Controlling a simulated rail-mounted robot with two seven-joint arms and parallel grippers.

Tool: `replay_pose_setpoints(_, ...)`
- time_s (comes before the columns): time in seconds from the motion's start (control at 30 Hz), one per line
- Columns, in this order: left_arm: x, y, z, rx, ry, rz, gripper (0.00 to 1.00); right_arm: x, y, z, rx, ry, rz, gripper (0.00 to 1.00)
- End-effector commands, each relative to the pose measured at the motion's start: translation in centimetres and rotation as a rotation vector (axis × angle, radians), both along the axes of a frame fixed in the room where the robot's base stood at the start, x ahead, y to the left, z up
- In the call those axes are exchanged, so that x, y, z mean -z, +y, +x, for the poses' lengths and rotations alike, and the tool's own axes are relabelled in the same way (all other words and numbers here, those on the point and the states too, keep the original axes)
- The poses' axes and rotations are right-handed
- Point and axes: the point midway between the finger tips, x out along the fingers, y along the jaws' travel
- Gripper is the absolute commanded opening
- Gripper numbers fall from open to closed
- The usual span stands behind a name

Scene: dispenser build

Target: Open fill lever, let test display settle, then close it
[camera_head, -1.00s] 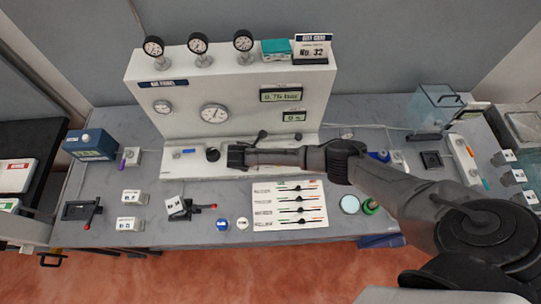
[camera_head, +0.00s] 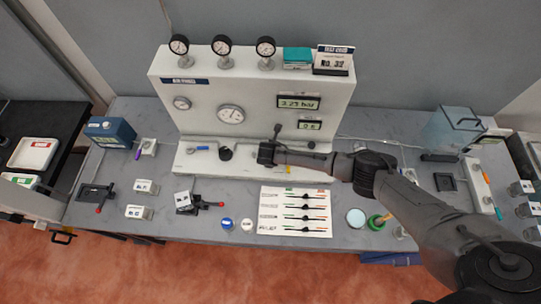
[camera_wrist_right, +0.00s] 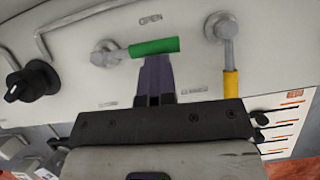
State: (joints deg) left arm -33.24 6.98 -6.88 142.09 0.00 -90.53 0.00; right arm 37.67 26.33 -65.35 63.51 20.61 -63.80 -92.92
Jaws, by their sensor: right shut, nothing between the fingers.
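The green-handled lever (camera_wrist_right: 155,47) lies nearly level under the word OPEN in the right wrist view, its handle pointing right from its pivot. My right gripper (camera_wrist_right: 157,68) is shut and empty, its fingertips at the handle's underside; I cannot tell whether they touch. In the head view my right gripper (camera_head: 264,153) is low before the white panel and hides the green lever. The upper test display (camera_head: 299,102) reads about 3.23 bar. The smaller display (camera_head: 310,125) below it seems to read 0 s. My left gripper is not in view.
A yellow-handled lever (camera_wrist_right: 230,82) hangs down close right of the green one. A black knob (camera_wrist_right: 32,82) is to the left. A printed sheet (camera_head: 294,211) lies in front of the panel. A blue box (camera_head: 111,132) stands at the bench's left end.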

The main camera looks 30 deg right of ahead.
Motion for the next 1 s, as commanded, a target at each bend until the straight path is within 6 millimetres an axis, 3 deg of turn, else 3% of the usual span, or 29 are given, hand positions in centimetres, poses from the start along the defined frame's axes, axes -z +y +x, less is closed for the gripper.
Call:
replay_pose_setpoints(0.63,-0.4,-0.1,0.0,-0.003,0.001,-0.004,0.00,0.1,-0.1,-0.4,0.003,0.005,-0.004,0.00)
replay_pose_setpoints(0.9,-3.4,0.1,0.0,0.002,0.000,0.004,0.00,0.5,2.3,-3.9,0.003,0.010,-0.002,0.00)
replay_pose_setpoints(1.0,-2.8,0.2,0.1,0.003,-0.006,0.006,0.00,-0.7,2.5,-4.1,0.004,0.004,0.000,0.00)
